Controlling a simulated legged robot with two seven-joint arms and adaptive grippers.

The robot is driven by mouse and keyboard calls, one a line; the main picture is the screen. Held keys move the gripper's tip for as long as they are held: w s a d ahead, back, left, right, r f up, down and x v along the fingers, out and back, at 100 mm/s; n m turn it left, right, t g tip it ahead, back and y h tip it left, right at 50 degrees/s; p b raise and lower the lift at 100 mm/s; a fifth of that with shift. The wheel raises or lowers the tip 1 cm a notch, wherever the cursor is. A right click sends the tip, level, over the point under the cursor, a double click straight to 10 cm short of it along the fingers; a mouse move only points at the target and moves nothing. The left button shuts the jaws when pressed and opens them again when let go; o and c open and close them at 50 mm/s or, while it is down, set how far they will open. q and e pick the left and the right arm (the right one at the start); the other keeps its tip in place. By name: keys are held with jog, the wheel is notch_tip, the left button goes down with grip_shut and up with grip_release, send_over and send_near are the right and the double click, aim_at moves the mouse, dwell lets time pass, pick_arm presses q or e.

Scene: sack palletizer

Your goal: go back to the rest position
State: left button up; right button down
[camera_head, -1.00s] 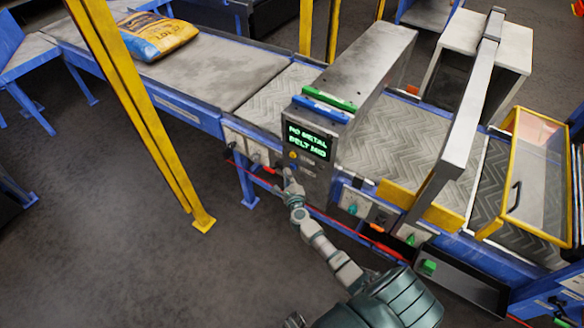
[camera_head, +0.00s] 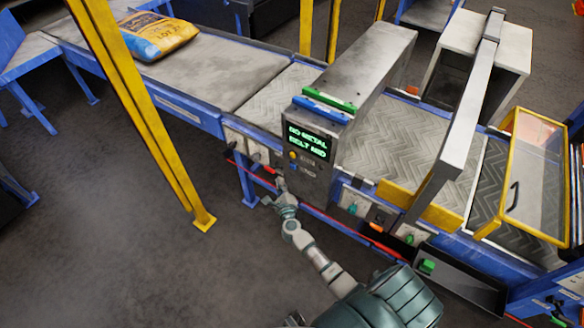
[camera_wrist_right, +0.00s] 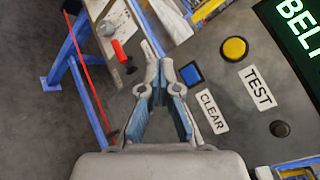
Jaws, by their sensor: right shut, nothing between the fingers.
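My right gripper (camera_head: 281,188) is in front of the lower part of the metal detector's control panel (camera_head: 308,172). In the right wrist view its fingers (camera_wrist_right: 158,66) come together at the tips with nothing between them. In that view a blue button (camera_wrist_right: 191,75) by the CLEAR label (camera_wrist_right: 213,111) and a yellow button (camera_wrist_right: 234,49) by the TEST label (camera_wrist_right: 257,87) lie right of the fingers. I cannot tell any contact with the panel. The panel's screen (camera_head: 307,141) shows green text, seemingly "NO METAL BELT MID". My left gripper is not in view.
A yellow and blue sack (camera_head: 158,37) lies on the conveyor belt (camera_head: 215,68) at the upper left. A yellow post (camera_head: 150,130) stands at left. A yellow-framed clear guard (camera_head: 537,175) is at right. Open floor (camera_head: 110,240) lies at the lower left.

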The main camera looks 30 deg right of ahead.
dwell(0.5)
jog(key=s+a+f+n+g+y, duration=0.25)
jog(key=s+f+n, duration=0.45)
jog(key=f, duration=0.4)
jog(key=s+a+f+n+g+y, duration=0.2)
jog(key=s+a+f+n, duration=0.2)
jog(key=s+f+n, duration=0.5)
jog(key=s+a+f+n+g+y, duration=0.25)
jog(key=s+f+n, duration=0.3)
jog(key=f, duration=0.65)
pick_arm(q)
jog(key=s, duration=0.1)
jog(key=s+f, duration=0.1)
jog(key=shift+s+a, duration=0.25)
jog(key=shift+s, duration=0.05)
pick_arm(e)
jog(key=s+f+n+g, duration=0.2)
jog(key=s+f+n, duration=0.1)
jog(key=s, duration=0.8)
jog(key=s+f+n+g, duration=0.3)
jog(key=s+f+n, duration=0.1)
jog(key=s, duration=0.7)
jog(key=s+f+n+g, duration=0.3)
jog(key=s+f+n, duration=0.1)
jog(key=s, duration=0.6)
jog(key=shift+s+a+f+h, duration=0.3)
jog(key=shift+s+a+f, duration=0.1)
jog(key=shift+f, duration=0.25)
jog(key=shift+n, duration=0.25)
